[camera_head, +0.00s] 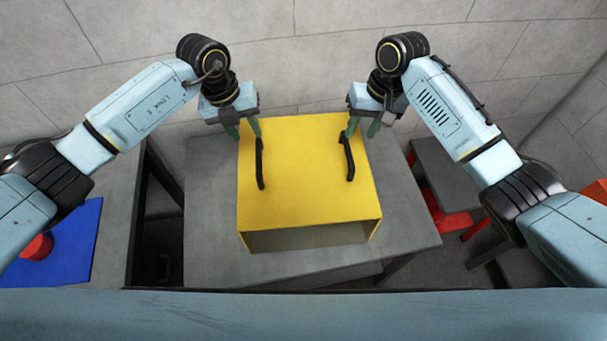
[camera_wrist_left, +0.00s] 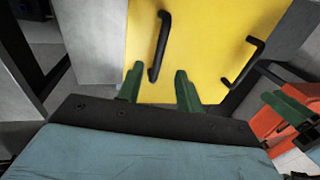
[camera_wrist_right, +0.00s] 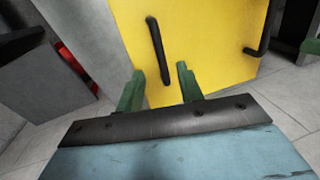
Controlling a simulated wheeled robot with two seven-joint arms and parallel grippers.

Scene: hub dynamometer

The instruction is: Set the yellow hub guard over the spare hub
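The yellow hub guard (camera_head: 305,185), a box with an open front side, stands on a grey table. It has a left black handle (camera_head: 260,165) and a right black handle (camera_head: 348,160) on top. My left gripper (camera_head: 244,130) is open and empty at the far end of the left handle. In the left wrist view, that handle (camera_wrist_left: 160,45) lines up with the gap between the green fingers (camera_wrist_left: 159,70). My right gripper (camera_head: 364,127) is open and empty near the far end of the right handle (camera_wrist_right: 157,50). I cannot make out the spare hub.
The grey table top (camera_head: 210,200) is bare around the guard. At left, a red button (camera_head: 38,247) sits on a blue mat (camera_head: 75,250) on another surface. A dark stand with red parts (camera_head: 452,220) is at right. A tiled wall stands behind.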

